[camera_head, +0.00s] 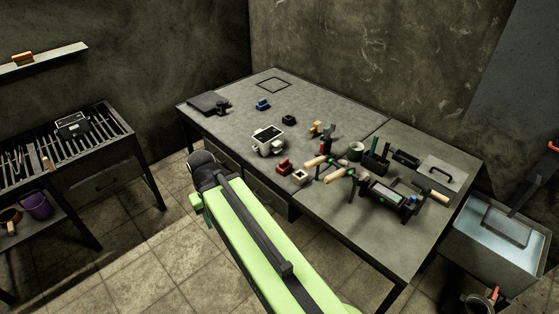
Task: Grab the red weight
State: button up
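The red weight (284,166) is a small dark-red block on the grey worktable (222,130), near its front edge. It stands just in front of a white-and-black device and beside a small pale block. My green arm reaches up from the bottom of the view, and its dark end with my gripper (204,166) is in front of the table, left of the red weight and apart from it. The fingers cannot be made out, so I cannot tell whether the gripper is open or shut. I see nothing held in it.
The white-and-black device (268,139), the pale block (300,177), a blue block (262,104) and a black block (289,119) stand near the red weight. Wooden-handled tools (335,174) crowd the right. The table's left part is mostly clear. A tool rack (115,128) stands at left.

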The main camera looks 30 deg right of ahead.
aim_at(284, 167)
jog(key=u, duration=0.25)
jog(key=i, duration=1.1)
jog(key=u, duration=0.6)
